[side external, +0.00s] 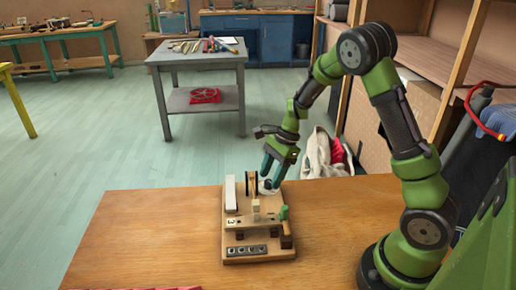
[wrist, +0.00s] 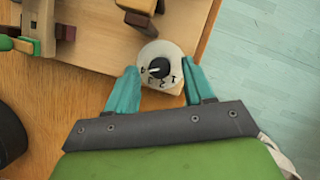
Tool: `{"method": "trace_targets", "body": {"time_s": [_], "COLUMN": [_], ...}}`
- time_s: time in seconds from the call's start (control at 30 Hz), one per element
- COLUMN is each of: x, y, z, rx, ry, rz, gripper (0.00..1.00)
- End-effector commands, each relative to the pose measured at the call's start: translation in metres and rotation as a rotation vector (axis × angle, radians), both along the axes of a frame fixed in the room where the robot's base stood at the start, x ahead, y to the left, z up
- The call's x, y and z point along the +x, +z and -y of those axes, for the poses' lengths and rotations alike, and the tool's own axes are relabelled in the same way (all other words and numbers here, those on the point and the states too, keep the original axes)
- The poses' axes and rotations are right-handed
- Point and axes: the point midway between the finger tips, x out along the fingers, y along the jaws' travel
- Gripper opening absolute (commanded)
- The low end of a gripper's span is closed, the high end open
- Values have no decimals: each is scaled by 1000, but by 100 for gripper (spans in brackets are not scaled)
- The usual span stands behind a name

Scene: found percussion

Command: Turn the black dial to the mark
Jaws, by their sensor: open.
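The black dial (wrist: 159,67) sits on a round pale plate (wrist: 150,50) with dark marks around it, near the edge of a wooden board. In the wrist view its light pointer line aims toward the left. My gripper (wrist: 159,82) is open, with one teal finger on each side of the plate's lower part. I cannot tell whether the fingers touch the plate. In the side view my gripper (side external: 268,176) points down at the far right corner of the wooden board (side external: 262,250), and the dial is mostly hidden behind the fingers there.
The board also carries a white upright block (side external: 230,193), a wooden wheel-like piece (side external: 251,185), a green-handled part (side external: 284,213) and a row of dark buttons or sockets (side external: 247,250). The wooden table (side external: 140,235) is clear to the left. A grey side table (side external: 197,60) stands beyond.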

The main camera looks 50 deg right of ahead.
Motion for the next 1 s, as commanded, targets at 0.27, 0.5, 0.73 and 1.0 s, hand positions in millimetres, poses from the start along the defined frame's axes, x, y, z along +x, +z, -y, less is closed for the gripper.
{"method": "trace_targets", "body": {"time_s": [0.27, 0.5, 0.73, 1.0], "x": [1, 1, 1, 2], "y": [-12, -12, -11, -11], "z": [-5, -5, -5, -4], "rx": [-1, 0, 0, 0], "ry": [2, 2, 1, 14], "rz": [0, 1, 0, 0], "gripper": [53, 43, 8, 0]}}
